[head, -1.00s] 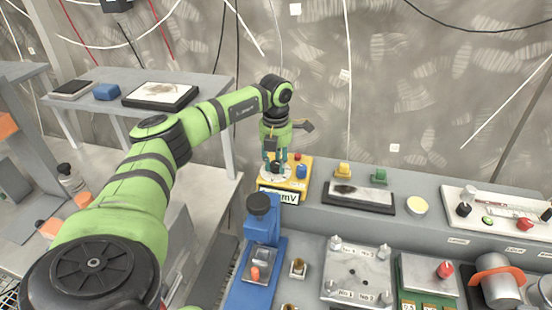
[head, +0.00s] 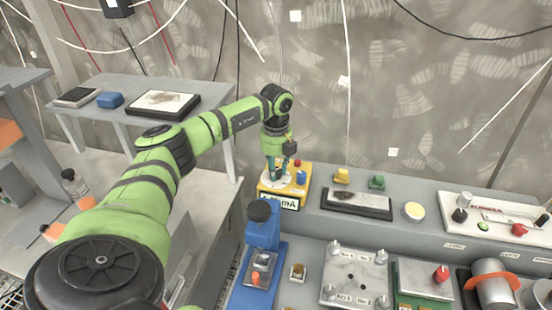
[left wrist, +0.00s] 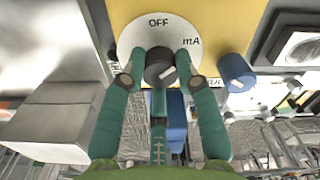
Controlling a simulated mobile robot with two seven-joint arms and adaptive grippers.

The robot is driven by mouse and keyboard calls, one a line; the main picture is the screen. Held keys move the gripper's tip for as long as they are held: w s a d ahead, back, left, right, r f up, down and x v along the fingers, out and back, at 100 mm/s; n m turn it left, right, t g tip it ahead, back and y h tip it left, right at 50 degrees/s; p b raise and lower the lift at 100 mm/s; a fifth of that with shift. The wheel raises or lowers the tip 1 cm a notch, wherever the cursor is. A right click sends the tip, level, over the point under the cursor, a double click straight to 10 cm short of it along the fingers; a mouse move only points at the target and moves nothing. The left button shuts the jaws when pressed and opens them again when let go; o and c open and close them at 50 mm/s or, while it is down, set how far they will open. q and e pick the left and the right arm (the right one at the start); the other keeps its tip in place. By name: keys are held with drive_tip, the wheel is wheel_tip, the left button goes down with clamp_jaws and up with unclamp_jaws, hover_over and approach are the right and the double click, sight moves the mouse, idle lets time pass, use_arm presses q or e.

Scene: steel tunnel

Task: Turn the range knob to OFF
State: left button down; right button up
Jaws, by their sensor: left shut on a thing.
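A yellow meter box (head: 304,185) sits on the grey bench in the head view, with a display (head: 288,203) that reads mA on its front. In the left wrist view, its white dial (left wrist: 131,38) carries the labels OFF and mA. The dark range knob (left wrist: 159,66) stands at the dial's middle, with a pale mark on its lower right part. My left gripper (head: 275,176) points down over the dial. In the left wrist view its teal fingers (left wrist: 160,72) are shut on the knob from both sides. My right gripper is in neither view.
A blue knob (left wrist: 236,70) is close to the right finger on the yellow panel. In the head view, a blue device with a black knob (head: 261,209) stands in front of the meter. A dark-framed plate (head: 357,203) lies to its right. A side table (head: 215,92) stands behind left.

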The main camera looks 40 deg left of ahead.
use_arm(q)
drive_tip(key=n, duration=0.2)
drive_tip(key=n+p, duration=0.1)
drive_tip(key=n, duration=0.2)
drive_tip(key=shift+s+d+f+n+p, duration=0.15)
drive_tip(key=shift+n+p, duration=0.75)
drive_tip(key=shift+n, duration=1.4)
drive_tip(key=shift+f, duration=0.1)
drive_tip(key=c, duration=0.9)
unclamp_jaws()
